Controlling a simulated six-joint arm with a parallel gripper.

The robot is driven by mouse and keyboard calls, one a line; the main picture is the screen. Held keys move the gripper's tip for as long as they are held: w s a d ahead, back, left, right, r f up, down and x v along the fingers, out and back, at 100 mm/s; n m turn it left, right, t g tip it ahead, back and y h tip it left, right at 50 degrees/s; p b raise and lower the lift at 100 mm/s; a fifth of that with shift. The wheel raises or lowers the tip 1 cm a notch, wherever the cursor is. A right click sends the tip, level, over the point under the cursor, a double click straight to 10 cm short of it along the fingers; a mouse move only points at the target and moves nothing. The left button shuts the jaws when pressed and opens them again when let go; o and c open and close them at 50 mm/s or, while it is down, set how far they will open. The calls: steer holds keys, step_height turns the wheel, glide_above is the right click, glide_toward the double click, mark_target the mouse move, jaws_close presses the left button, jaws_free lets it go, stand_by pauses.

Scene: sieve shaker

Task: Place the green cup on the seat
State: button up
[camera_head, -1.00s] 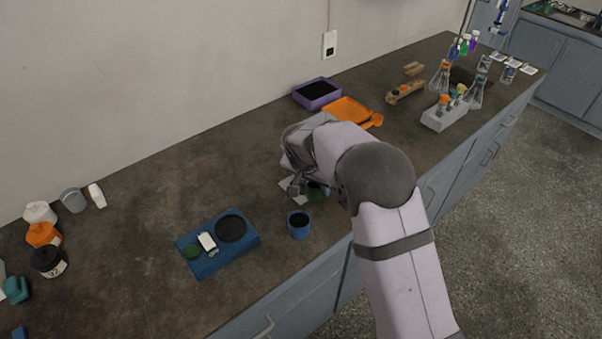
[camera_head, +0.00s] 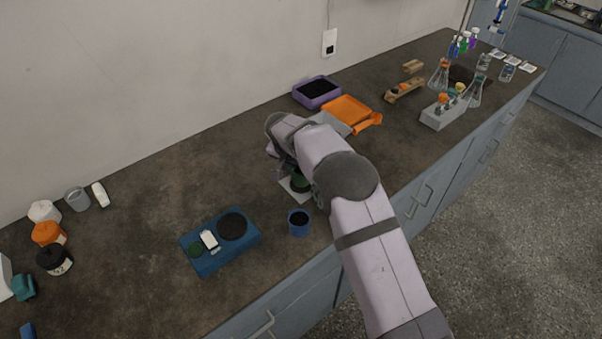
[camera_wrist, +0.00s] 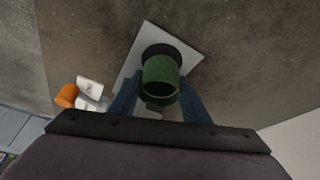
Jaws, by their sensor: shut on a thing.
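The green cup (camera_wrist: 160,82) is between the two blue fingers of my gripper (camera_wrist: 158,90), which is shut on it. Behind the cup is a dark round patch (camera_wrist: 174,50) on a pale square plate (camera_wrist: 195,57), which I take for the seat. The cup overlaps this patch; I cannot tell whether it touches it. In the head view the cup (camera_head: 301,184) shows below my wrist, at the pale plate (camera_head: 290,193). My arm hides part of both.
A blue cup (camera_head: 299,223) stands close in front of the plate. A blue device (camera_head: 215,262) with a black disc is at left front. An orange tray (camera_head: 347,108) and a purple tray (camera_head: 317,92) lie behind. Bottles stand far left, glassware far right.

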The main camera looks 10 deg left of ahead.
steer(key=shift+f+p, duration=0.3)
steer(key=shift+f, duration=0.45)
steer(key=shift+f, duration=0.1)
steer(key=o, duration=1.2)
steer(key=shift+c, duration=0.2)
steer(key=b+v, duration=0.2)
steer(key=v, duration=1)
steer(key=shift+s, duration=0.1)
